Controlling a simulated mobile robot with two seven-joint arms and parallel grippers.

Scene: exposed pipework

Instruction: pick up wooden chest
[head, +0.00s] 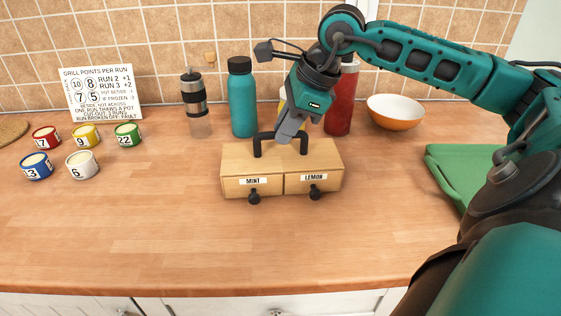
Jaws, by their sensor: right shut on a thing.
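The wooden chest (240,165) rests on the wooden counter in the middle of the head view. It has two drawers labelled MINT and LEMON, each with a dark knob, and a black bar handle on top. My right gripper (293,135) comes down from above and is shut on the chest's top handle. The gripper's fingers hide the middle of the handle. The chest looks level, and I see no clear gap under it. My left gripper is not in view.
Behind the chest stand a grinder (195,103), a teal bottle (242,98) and a red bottle (341,100). Several numbered cups (82,165) stand left. The counter in front (180,245) is clear.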

